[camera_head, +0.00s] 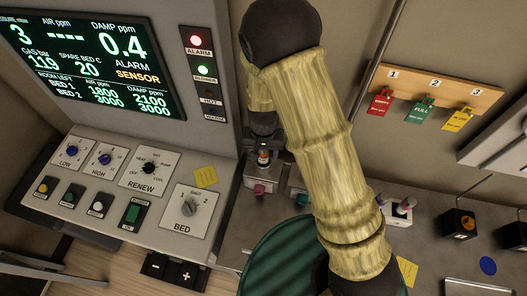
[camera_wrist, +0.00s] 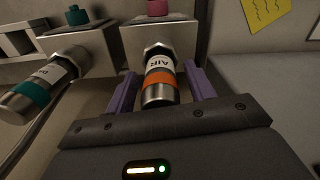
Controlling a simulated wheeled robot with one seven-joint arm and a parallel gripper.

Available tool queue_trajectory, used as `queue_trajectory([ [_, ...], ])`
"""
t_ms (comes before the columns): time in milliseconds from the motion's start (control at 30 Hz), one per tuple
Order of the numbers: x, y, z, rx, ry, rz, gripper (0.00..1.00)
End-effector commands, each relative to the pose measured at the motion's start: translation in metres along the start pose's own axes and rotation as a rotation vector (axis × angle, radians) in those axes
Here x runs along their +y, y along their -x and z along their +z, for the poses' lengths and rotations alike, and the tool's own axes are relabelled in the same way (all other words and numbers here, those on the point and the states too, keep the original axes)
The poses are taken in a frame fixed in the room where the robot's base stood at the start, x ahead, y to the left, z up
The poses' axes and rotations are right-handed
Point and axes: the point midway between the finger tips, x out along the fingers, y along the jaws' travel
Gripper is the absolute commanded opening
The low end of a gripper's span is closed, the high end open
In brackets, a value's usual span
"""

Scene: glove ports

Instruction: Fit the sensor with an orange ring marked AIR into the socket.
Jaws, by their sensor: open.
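The sensor with an orange ring marked AIR (camera_wrist: 161,79) is a short metal cylinder with a white label band. In the wrist view its far end meets a hex nut on a metal block (camera_wrist: 185,38) with a pink knob; how deep it sits I cannot tell. It shows small in the head view (camera_head: 264,158). My gripper (camera_wrist: 163,73) is open, with one purple finger on each side of the sensor and visible gaps between. In the head view, my gripper (camera_head: 263,147) is partly hidden behind my sleeved arm.
A teal-ringed sensor (camera_wrist: 30,92) is on the neighbouring block at left, close to my left finger. The control panel (camera_head: 120,185) is left of my gripper. Its screen (camera_head: 90,60) shows dashes under AIR and "ALARM SENSOR". A tag board (camera_head: 440,85) hangs at right.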

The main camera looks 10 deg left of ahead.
Motion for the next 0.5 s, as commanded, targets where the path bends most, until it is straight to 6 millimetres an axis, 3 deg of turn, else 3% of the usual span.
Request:
queue_trajectory([
  [267, 0.000, 0.012, -0.001, 0.004, 0.001, -0.001, 0.54],
  [500, -0.001, 0.046, -0.001, 0.005, 0.002, -0.003, 0.54],
])
